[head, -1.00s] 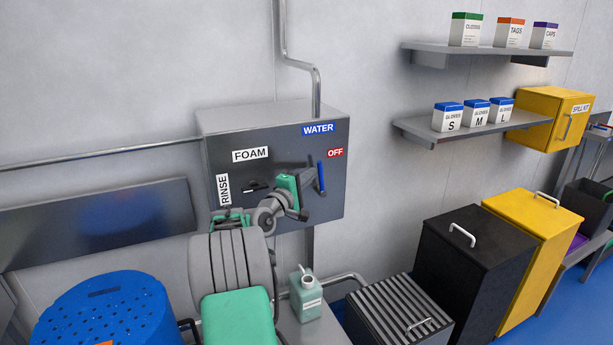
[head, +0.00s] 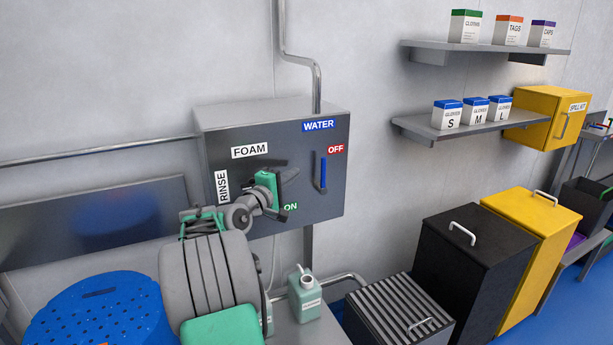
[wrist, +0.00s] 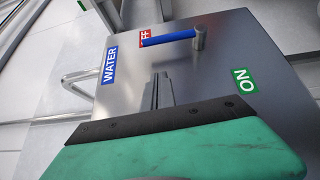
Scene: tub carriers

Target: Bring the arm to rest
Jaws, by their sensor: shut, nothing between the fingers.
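My gripper (head: 289,172) is in front of the grey control box (head: 225,130), left of the blue lever (head: 323,173) and apart from it. The gripper's thin dark fingers (wrist: 158,92) are together and empty in the wrist view. The lever (wrist: 168,39) stands upright, its free end by the red OFF label (head: 335,149). The green ON label (head: 291,206) is below, partly hidden by my wrist in the head view. My arm reaches up from the bottom of the head view, bent at the wrist.
A green bottle (head: 305,299) stands on the ledge right of my arm. A blue perforated drum (head: 98,312) is at lower left. A slatted grey box (head: 400,318), a black bin (head: 468,260) and a yellow bin (head: 535,245) stand right. Wall shelves (head: 480,122) hang at upper right.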

